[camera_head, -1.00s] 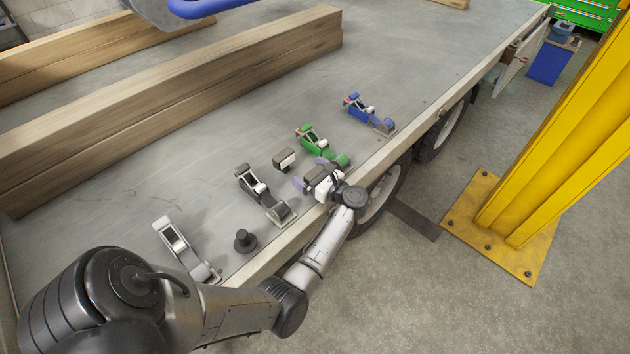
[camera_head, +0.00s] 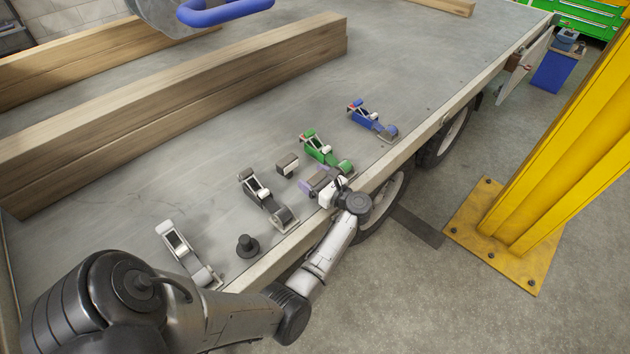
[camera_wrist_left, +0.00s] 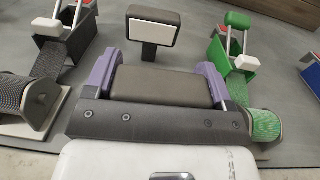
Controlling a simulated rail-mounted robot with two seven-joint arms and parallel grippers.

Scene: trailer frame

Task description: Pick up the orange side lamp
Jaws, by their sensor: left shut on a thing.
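My left gripper (camera_head: 317,181) is at the near edge of the trailer bed. In the left wrist view its two purple fingers (camera_wrist_left: 157,80) are closed on the ends of a dark block-shaped lamp (camera_wrist_left: 162,86). Only the lamp's dark back and top show; no orange face is visible, so its lens colour is hidden. I cannot tell whether it touches the bed. A similar dark lamp with a white face (camera_head: 288,164) stands on the bed just behind, apart from the gripper; it also shows in the left wrist view (camera_wrist_left: 152,32). My right gripper is not in view.
A green ratchet strap (camera_head: 324,152) lies close right of the gripper, a black one (camera_head: 262,197) to its left. A blue strap (camera_head: 371,121), a white-handled strap (camera_head: 187,253) and a black knob (camera_head: 247,245) are farther off. A long wooden beam (camera_head: 190,100) lies behind; clear bed lies between.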

